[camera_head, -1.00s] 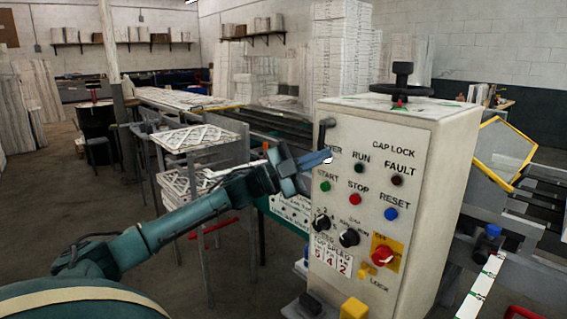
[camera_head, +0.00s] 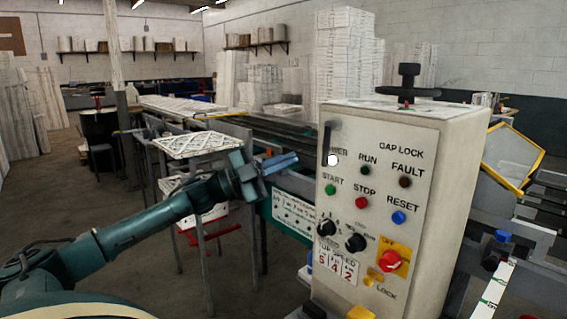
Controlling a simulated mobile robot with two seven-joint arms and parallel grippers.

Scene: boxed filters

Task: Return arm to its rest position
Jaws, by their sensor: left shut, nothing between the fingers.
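My left arm reaches in from the lower left. Its left gripper (camera_head: 279,162) is shut and empty. The gripper is just left of the control cabinet (camera_head: 450,190), with a gap seen between its tips and the panel's left edge. The panel shows a lit white power light (camera_head: 333,160), a green start button (camera_head: 330,190), a red stop button (camera_head: 362,202), a blue reset button (camera_head: 398,217) and black knobs. My right gripper is not in view.
A rack with filter frames (camera_head: 192,145) stands behind my left arm. A handwheel (camera_head: 408,82) tops the cabinet. A yellow-edged guard (camera_head: 513,160) is at right. Stacked filters (camera_head: 345,55) stand at the back. Open floor (camera_head: 100,200) lies at left.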

